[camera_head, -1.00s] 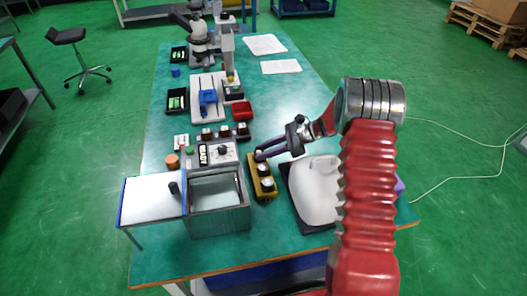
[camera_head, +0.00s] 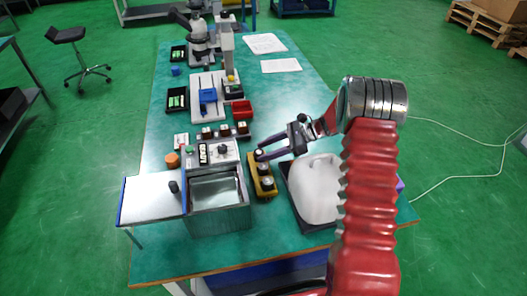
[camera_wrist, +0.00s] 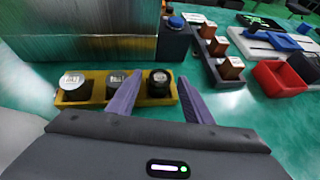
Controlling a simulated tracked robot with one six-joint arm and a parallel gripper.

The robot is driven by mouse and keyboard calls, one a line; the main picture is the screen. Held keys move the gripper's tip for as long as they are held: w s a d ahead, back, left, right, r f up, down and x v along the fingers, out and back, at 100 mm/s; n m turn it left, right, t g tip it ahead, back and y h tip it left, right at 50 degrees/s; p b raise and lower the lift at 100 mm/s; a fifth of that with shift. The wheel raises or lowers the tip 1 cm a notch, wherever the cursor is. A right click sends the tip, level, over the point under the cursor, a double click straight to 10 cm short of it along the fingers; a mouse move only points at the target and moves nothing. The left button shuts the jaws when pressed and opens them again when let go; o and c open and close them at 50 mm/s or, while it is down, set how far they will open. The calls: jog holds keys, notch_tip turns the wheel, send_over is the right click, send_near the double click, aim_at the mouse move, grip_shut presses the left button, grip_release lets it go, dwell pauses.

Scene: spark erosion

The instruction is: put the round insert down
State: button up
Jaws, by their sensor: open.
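A yellow holder (camera_head: 255,171) stands on the table to the right of the grey tank, with three round inserts in a row. In the wrist view the same yellow holder (camera_wrist: 92,98) shows a pale-topped insert (camera_wrist: 72,81) at left, a grey-topped one (camera_wrist: 115,78) in the middle, and a dark one (camera_wrist: 158,84) at right. My gripper (camera_wrist: 160,76) is open, its fingers on either side of the dark insert, which sits in the holder's end seat. I cannot tell whether the fingers touch it. In the head view my gripper (camera_head: 260,155) is at the holder's far end.
The grey tank (camera_head: 217,218) with its control box (camera_head: 210,153) stands close left of the holder. Small copper-coloured blocks (camera_head: 225,131) stand beyond it, near a red tray (camera_head: 242,109). A white rounded object (camera_head: 314,188) on a dark tray lies to the right.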

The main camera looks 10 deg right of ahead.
jog(key=v, duration=1.3)
jog(key=s+a+r+n+g+h, duration=0.1)
jog(key=s+a+r+n+h, duration=0.5)
jog(key=s+a+r+n, duration=0.65)
jog(key=s+r+n+t+h, duration=0.2)
jog(key=s+r+n+h, duration=0.1)
jog(key=s, duration=0.7)
jog(key=s+r+n+t+h, duration=0.2)
jog(key=s+r+n+h, duration=0.1)
jog(key=s, duration=0.7)
jog(key=shift+n, duration=0.85)
jog(key=shift+o, duration=0.5)
jog(key=shift+a+f, duration=0.1)
